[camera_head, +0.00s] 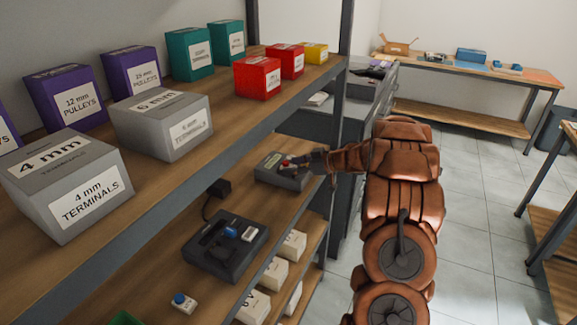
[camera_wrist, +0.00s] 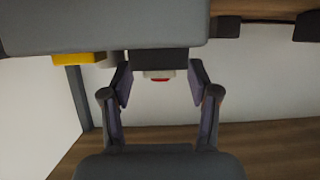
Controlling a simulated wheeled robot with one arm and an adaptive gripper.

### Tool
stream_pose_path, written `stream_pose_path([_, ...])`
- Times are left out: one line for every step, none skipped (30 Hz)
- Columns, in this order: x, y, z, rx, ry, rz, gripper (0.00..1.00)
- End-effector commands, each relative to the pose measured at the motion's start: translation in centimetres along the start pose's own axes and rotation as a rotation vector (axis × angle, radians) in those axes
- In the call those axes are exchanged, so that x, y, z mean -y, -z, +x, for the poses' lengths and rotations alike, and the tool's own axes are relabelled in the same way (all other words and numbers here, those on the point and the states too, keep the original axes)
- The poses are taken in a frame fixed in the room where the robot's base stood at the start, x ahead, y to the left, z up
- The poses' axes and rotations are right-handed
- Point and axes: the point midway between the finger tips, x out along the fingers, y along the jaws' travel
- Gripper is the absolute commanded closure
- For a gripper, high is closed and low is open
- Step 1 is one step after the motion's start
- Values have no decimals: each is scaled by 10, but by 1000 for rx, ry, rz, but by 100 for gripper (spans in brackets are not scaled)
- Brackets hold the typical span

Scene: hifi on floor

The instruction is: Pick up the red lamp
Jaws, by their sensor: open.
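The red lamp (camera_head: 285,162), a small red cap on a pale base, sits on a dark grey device (camera_head: 272,178) on the middle shelf. In the wrist view the red lamp (camera_wrist: 160,78) shows against a dark block, centred between my fingers. My gripper (camera_head: 298,161) reaches in from the right at the device; its fingers partly cover the lamp area there. In the wrist view my gripper (camera_wrist: 160,73) is open, with a gap on both sides of the lamp. Whether either finger touches it I cannot tell.
A second dark device (camera_head: 208,262) with blue parts and a loose blue-topped lamp (camera_head: 183,303) share the middle shelf. The upper shelf (camera_head: 200,160) holds labelled boxes. A shelf post (camera_head: 335,150) stands close to my arm. White boxes (camera_head: 274,273) stand lower down.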

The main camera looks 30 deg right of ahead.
Motion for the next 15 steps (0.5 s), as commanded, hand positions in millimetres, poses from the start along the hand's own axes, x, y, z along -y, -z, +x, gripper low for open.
stream_pose_path([0,0,0,0,0,0,40])
stream_pose_path([0,0,0,0,0,0,40])
stream_pose_path([0,0,0,0,-1,0,40])
stream_pose_path([0,0,0,0,-1,0,40])
stream_pose_path([0,0,0,0,-1,0,40])
stream_pose_path([0,0,0,0,-1,0,43])
stream_pose_path([0,0,0,0,-1,0,46])
stream_pose_path([0,0,0,0,-1,0,49])
stream_pose_path([0,0,0,0,-1,0,53])
stream_pose_path([0,0,0,0,-1,0,56])
stream_pose_path([0,0,0,0,-1,0,59])
stream_pose_path([0,0,0,0,-1,0,64])
stream_pose_path([0,0,0,0,-1,0,67])
stream_pose_path([0,0,0,0,-1,0,70])
stream_pose_path([0,0,0,0,-1,0,74])
